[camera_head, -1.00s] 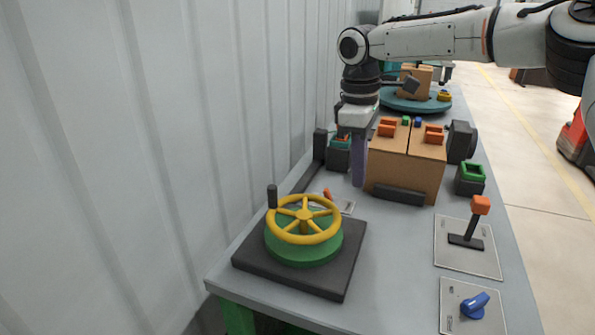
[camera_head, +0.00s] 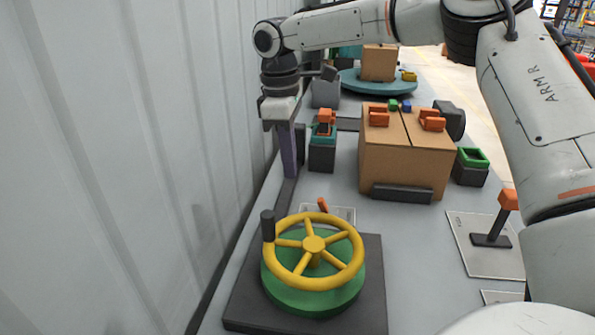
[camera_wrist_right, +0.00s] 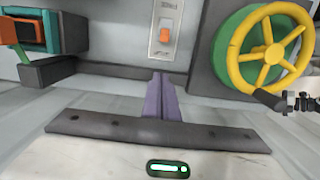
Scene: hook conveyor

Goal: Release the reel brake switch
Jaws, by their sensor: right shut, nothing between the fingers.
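The switch is a small orange lever (camera_head: 323,205) on a light plate (camera_head: 345,214), just behind the yellow handwheel (camera_head: 313,243), which partly hides it in the head view. In the right wrist view the orange lever (camera_wrist_right: 166,36) shows whole on its pale plate (camera_wrist_right: 164,57). My right gripper (camera_head: 291,174) points down near the wall, behind and left of the switch, apart from it. Its purple fingers (camera_wrist_right: 160,80) are shut and empty, with the switch ahead of their tips in the wrist view. My left gripper is not in view.
The handwheel sits on a dark base (camera_head: 370,300) in front of the switch. A cardboard box (camera_head: 400,160) stands behind to the right. A green-topped block (camera_head: 472,165) and an orange-knobbed lever (camera_head: 500,215) are at the right. The corrugated wall (camera_head: 130,150) is close on the left.

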